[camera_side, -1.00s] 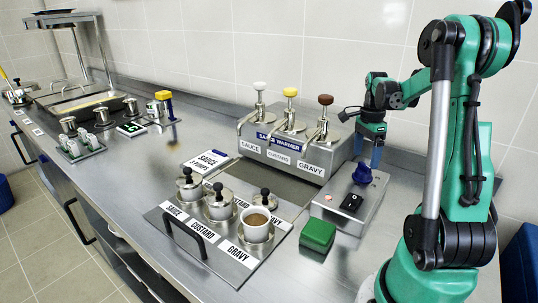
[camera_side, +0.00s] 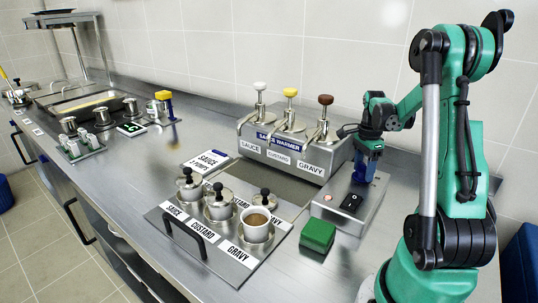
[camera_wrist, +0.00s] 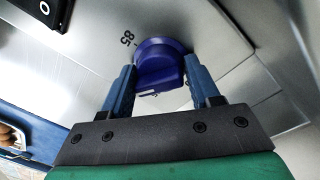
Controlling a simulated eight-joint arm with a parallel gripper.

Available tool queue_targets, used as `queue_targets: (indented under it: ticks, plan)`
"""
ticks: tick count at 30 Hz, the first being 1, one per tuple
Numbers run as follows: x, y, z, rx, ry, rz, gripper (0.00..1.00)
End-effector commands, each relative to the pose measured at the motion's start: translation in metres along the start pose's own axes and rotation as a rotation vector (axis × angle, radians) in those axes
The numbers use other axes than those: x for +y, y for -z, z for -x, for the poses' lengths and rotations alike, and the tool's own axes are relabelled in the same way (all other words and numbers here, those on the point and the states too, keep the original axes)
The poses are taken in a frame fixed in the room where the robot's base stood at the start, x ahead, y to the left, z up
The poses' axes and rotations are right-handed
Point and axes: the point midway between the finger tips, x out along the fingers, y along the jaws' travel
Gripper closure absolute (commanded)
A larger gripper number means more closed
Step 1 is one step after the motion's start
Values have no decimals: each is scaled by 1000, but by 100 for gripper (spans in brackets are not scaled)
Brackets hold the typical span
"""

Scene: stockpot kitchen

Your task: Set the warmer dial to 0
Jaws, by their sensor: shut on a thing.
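The warmer dial (camera_wrist: 160,72) is a round blue knob on a steel control box (camera_side: 339,217). In the wrist view the printed number 85 stands beside its upper left edge. My gripper (camera_side: 366,170) is down at the dial, pointing downward. In the wrist view its two blue fingers are on opposite sides of the knob, shut on its grip. In the side view the fingers mostly hide the dial. I cannot make out the pointer or a 0 mark.
A black rocker switch (camera_side: 351,203) is on the same box, close to the dial. The sauce warmer (camera_side: 290,152) with pump bottles stands to the left. A green block (camera_side: 318,235) lies in front of the box. A tray of pots (camera_side: 232,250) is further left.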

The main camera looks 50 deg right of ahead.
Motion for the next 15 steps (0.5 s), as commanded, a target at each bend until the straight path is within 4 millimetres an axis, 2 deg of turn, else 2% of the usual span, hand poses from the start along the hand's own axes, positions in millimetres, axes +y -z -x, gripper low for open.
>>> queue_targets:
  ticks: [8,15]
  plan:
    - [-1,0,0,2,1,51,97]
    - [-1,-1,0,11,2,201,97]
